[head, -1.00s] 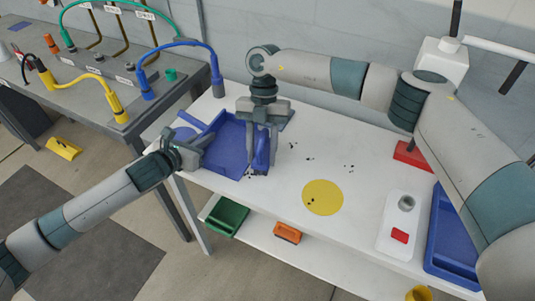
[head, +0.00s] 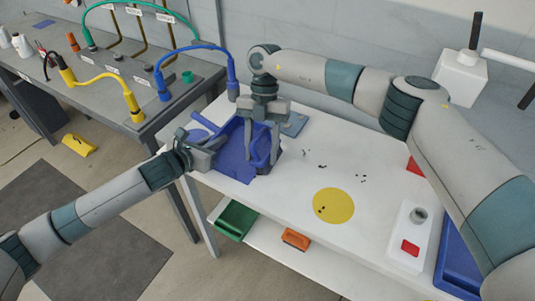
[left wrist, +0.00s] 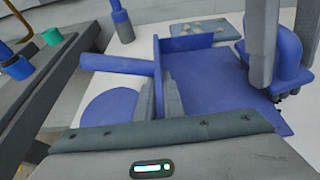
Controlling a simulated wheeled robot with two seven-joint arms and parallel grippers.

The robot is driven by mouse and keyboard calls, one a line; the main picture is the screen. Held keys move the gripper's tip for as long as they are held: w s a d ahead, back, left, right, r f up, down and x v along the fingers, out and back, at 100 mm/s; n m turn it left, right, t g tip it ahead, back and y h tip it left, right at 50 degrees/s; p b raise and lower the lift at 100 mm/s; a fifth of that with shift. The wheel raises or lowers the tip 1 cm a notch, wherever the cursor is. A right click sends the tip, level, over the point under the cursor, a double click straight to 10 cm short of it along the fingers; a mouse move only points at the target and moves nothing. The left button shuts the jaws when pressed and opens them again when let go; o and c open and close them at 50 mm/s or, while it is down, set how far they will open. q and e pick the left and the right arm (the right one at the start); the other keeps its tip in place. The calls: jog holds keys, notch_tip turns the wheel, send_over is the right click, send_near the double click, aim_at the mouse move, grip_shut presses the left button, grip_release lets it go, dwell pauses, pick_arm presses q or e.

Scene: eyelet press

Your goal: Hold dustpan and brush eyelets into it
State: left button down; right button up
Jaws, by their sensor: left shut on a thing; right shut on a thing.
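The blue dustpan (head: 235,166) lies at the table's left end, its handle toward the left. My left gripper (head: 208,148) is shut on it near the handle side; the wrist view shows the fingers (left wrist: 160,100) against the pan (left wrist: 215,85). My right gripper (head: 262,148) points down, shut on the blue brush (head: 274,155), which stands at the pan's right side; it also shows in the left wrist view (left wrist: 287,60). Small dark eyelets (head: 362,178) lie scattered on the table, with a few on the yellow disc (head: 338,203). The pan's far inside is partly hidden.
A grey-blue mat (head: 295,124) with small pieces lies behind the brush. A white block (head: 407,240) with a red patch and a blue tray (head: 455,265) are at the right. Green (head: 235,220) and orange (head: 296,239) bins sit on the lower shelf.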

aim_at(259, 135)
jog(key=shift+a, duration=0.5)
grip_shut()
jog(key=shift+w+d+f, duration=0.1)
jog(key=shift+d, duration=0.05)
jog(key=shift+r, duration=3.05)
jog(key=shift+d, duration=0.15)
